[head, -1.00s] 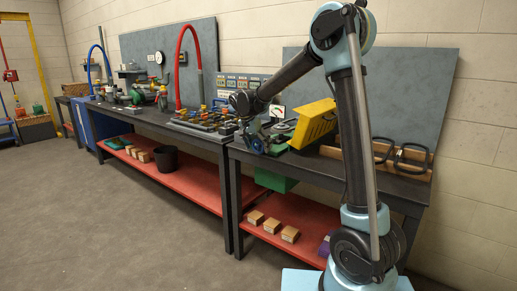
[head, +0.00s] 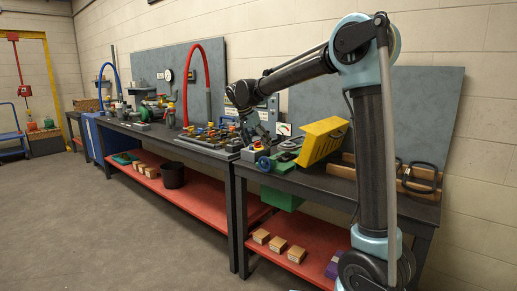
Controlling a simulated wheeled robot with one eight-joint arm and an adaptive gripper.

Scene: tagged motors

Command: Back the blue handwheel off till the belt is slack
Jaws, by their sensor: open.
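The small blue handwheel (head: 264,163) is at the front left end of the green machine (head: 285,161) on the near bench. My gripper (head: 259,139) is open and points down just above and behind the handwheel in the head view, apart from it as far as I can tell. Its fingers are small and dark here. A yellow cover (head: 322,141) stands tilted on the right side of the machine. The belt cannot be made out; the cover may hide it.
A tray of coloured valves and fittings (head: 212,138) lies left of the machine. A wooden rack with black handles (head: 420,183) is at the right. Small boxes (head: 279,245) rest on the red lower shelf (head: 315,255). The floor in front is clear.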

